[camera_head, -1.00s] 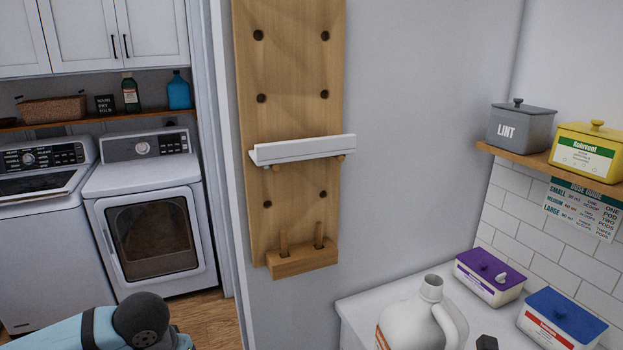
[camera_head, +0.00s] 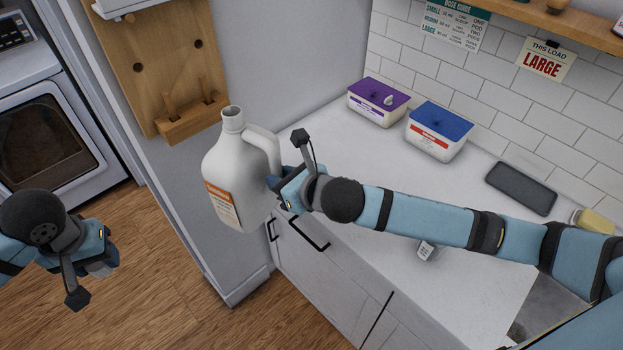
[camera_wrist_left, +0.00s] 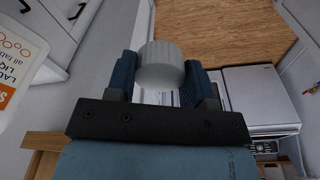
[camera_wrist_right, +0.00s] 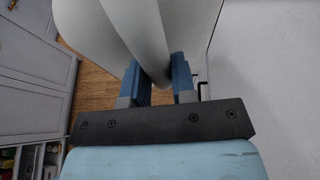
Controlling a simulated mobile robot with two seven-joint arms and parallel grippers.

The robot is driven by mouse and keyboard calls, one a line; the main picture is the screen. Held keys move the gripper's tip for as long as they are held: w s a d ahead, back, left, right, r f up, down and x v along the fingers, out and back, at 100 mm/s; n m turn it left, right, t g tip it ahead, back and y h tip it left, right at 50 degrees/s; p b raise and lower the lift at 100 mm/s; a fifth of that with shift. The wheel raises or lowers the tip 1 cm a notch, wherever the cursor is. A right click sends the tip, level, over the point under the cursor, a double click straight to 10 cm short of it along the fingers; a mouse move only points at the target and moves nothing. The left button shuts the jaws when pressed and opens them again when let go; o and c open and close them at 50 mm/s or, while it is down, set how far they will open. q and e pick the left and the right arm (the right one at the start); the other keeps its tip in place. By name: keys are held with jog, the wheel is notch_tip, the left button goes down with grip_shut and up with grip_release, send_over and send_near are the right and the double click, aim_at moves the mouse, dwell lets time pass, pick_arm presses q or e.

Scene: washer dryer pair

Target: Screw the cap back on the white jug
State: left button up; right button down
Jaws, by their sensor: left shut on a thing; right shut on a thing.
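The white jug (camera_head: 232,165) is upright in the head view, with its round mouth bare at the top and an orange-and-white label low on its front. My right gripper (camera_head: 285,185) is shut on the jug's handle; the right wrist view shows the handle (camera_wrist_right: 146,35) between the fingers. The jug is at the counter's left end; whether it rests on anything is unclear. My left gripper (camera_wrist_left: 160,85) is shut on the white ribbed cap (camera_wrist_left: 161,65). In the head view my left gripper (camera_head: 100,265) is low at the left, apart from the jug, and the cap is hidden.
The white counter (camera_head: 330,140) holds a purple-lidded box (camera_head: 378,101), a blue-lidded box (camera_head: 440,131) and a dark flat tray (camera_head: 521,188). A wooden pegboard (camera_head: 160,65) hangs on the wall behind the jug. Open floor lies between my left gripper and the jug.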

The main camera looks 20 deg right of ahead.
aim_at(255, 178)
jog(key=a+n+y, duration=0.1)
jog(key=a, duration=0.1)
jog(key=w+a+g, duration=0.1)
jog(key=w+a+n+y, duration=0.1)
jog(key=a, duration=0.1)
jog(key=shift+w+a+r+n+y, duration=0.2)
jog(key=shift+a+r+n+y, duration=0.05)
jog(key=shift+a+n+y, duration=0.05)
jog(key=shift+d, duration=0.1)
pick_arm(q)
jog(key=w+d+r+n, duration=0.4)
jog(key=w+d+r, duration=0.3)
jog(key=d+r, duration=0.4)
jog(key=w+d+r+n, duration=0.4)
jog(key=w+d+r, duration=0.3)
jog(key=d+r, duration=0.4)
jog(key=shift+d+y, duration=0.4)
jog(key=shift+d, duration=0.05)
jog(key=shift+w, duration=0.1)
jog(key=shift+f, duration=1.95)
